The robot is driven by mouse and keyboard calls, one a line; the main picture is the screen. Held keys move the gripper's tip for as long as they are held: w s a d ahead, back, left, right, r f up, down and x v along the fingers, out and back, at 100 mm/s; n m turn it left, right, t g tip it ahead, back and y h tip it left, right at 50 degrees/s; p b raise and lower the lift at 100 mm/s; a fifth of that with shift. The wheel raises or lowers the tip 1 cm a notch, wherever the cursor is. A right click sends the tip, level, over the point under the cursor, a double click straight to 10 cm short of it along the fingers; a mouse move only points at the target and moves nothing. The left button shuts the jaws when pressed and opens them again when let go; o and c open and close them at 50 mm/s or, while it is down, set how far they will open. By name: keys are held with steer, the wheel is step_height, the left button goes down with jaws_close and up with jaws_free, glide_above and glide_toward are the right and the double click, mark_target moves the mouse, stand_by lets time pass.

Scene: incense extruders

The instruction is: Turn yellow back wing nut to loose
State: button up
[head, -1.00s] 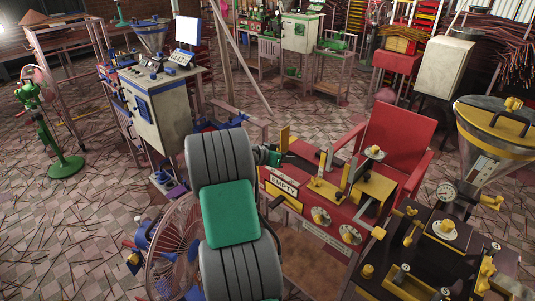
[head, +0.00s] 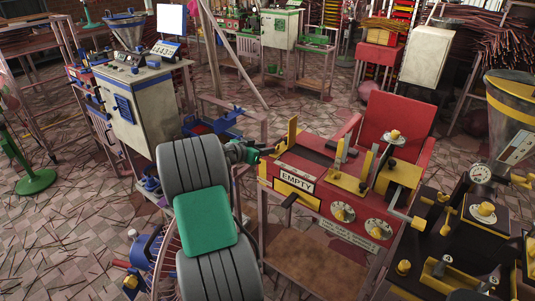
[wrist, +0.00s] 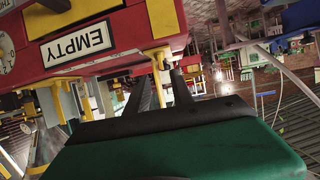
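The red machine with the EMPTY sign (head: 297,181) stands ahead of my arm and carries several yellow parts. These include a tall upright yellow plate (head: 292,133), a white knob with a yellow top (head: 395,135) and yellow knobs on two round dials (head: 342,212). I cannot tell which part is the yellow back wing nut. My gripper (head: 262,151) is beside the machine's back left end. In the wrist view its two dark fingers (wrist: 163,88) look apart, with a yellow part (wrist: 157,55) beyond them. I see nothing held, and contact is unclear.
A black machine with yellow knobs (head: 485,213) stands close at right, with a gauge (head: 480,174). A red chair (head: 395,125) is behind the red machine. A white-and-blue cabinet (head: 145,105) stands at left. The tiled floor at lower left has open room with scattered sticks.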

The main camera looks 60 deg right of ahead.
mark_target(276, 146)
steer(key=x, duration=0.3)
steer(key=p+x, duration=0.1)
steer(key=x, duration=0.3)
steer(key=shift+w+d+f, duration=0.15)
steer(key=shift+d+f, duration=0.05)
steer(key=shift+d, duration=0.05)
steer(key=shift+c, duration=0.5)
jaws_close()
